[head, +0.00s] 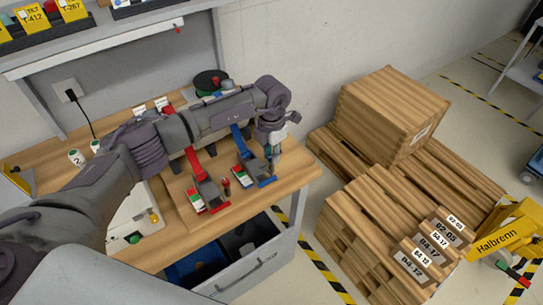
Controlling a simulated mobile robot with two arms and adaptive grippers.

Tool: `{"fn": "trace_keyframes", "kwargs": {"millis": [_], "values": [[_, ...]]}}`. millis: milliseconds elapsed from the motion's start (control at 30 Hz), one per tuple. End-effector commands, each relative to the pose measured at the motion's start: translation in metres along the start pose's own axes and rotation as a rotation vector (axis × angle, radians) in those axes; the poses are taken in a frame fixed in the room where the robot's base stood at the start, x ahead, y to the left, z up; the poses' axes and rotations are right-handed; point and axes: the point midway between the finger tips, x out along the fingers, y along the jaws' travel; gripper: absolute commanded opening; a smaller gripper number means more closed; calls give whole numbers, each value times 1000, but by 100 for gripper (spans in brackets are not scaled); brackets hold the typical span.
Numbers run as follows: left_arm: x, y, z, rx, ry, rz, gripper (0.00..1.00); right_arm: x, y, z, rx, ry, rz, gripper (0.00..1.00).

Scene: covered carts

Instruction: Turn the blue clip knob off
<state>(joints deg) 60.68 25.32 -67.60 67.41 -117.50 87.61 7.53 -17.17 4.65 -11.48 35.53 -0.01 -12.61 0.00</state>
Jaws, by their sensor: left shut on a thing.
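A blue clip (264,181) with a dark body and a blue arm stands near the right end of the wooden workbench. A red and green label plate (242,176) lies at its left. My left arm reaches in from the left across the bench. My left gripper (275,150) points down at the right side of the blue clip and is shut on its knob, mostly hidden by the fingers. The knob's exact angle cannot be told. A similar red clip (194,162) stands to the left, with its own label plate (195,201). My right gripper is not in view.
A small red knob (226,187) stands between the clips. A grey drawer (252,277) with bins is open below the bench. Wooden pallets with a crate (393,112) stand on the floor to the right. A shelf (110,37) hangs above the bench.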

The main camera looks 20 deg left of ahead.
Motion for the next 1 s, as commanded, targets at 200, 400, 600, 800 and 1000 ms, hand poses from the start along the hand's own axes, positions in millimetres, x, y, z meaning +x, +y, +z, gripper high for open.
{"fn": "trace_keyframes", "kwargs": {"millis": [200, 400, 600, 800, 1000], "values": [[6, 1, 1, 179, -2, 4, 0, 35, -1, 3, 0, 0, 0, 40], [6, 1, 1, 370, -3, 5, 0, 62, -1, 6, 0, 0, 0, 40], [5, 2, 1, 558, -3, 5, 0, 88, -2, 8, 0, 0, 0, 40], [4, 1, 1, 749, -3, 5, 0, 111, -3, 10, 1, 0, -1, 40], [4, 1, 1, 938, -2, 4, 0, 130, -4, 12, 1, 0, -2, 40]]}}
